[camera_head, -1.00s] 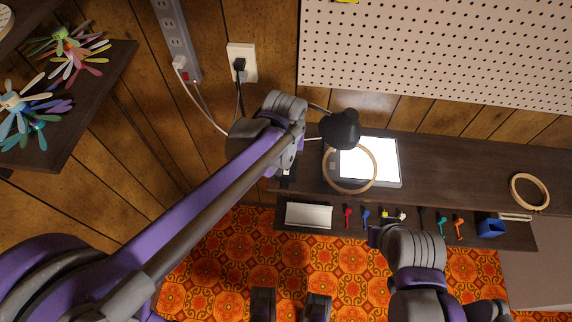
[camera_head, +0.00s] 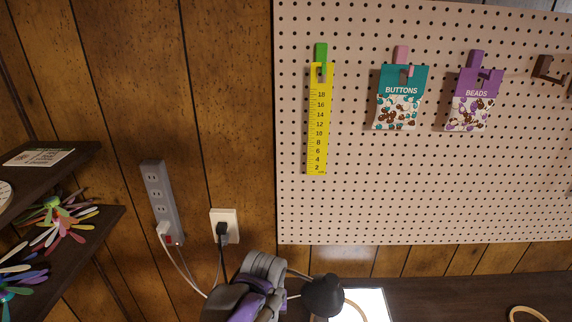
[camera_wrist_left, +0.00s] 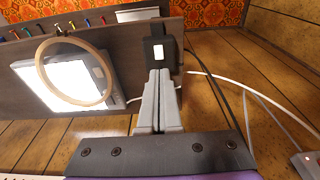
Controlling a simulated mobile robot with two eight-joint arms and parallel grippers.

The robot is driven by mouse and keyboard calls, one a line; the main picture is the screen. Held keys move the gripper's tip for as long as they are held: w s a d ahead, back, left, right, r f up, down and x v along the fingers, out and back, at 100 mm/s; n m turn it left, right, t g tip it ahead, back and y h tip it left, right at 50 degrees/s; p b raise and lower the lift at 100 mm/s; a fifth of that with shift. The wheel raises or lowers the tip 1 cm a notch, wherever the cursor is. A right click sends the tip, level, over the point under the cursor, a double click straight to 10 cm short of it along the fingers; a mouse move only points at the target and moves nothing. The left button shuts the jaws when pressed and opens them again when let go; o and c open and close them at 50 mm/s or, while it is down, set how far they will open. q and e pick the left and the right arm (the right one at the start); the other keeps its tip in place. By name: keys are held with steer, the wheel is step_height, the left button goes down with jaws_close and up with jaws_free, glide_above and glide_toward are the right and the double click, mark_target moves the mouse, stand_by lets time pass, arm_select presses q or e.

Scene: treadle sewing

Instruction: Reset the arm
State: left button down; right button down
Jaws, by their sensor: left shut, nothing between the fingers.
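My left arm's grey and purple wrist (camera_head: 255,285) shows at the bottom of the head view, in front of the wood wall beside the desk. Its fingers are hidden there. In the left wrist view my left gripper (camera_wrist_left: 160,78) is shut and empty, its two grey fingers together. The fingers point at a dark block with a white patch (camera_wrist_left: 158,52) at the desk's end; I cannot tell whether they touch it. My right arm and gripper are not in view.
A bright light pad (camera_wrist_left: 70,82) with a wooden hoop (camera_wrist_left: 104,62) lies on the desk (camera_head: 440,295). A black lamp head (camera_head: 323,296) stands near my arm. A power strip (camera_head: 162,200), an outlet (camera_head: 224,226) and white cords (camera_wrist_left: 245,88) are close. A pegboard (camera_head: 420,190) hangs above.

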arm_select(q)
steer(key=s+a+f+t, duration=0.1)
steer(key=s+a+t, duration=0.2)
steer(key=s+a, duration=0.9)
steer(key=s, duration=0.3)
steer(key=shift+s+a+t, duration=0.15)
steer(key=shift+a+t, duration=0.15)
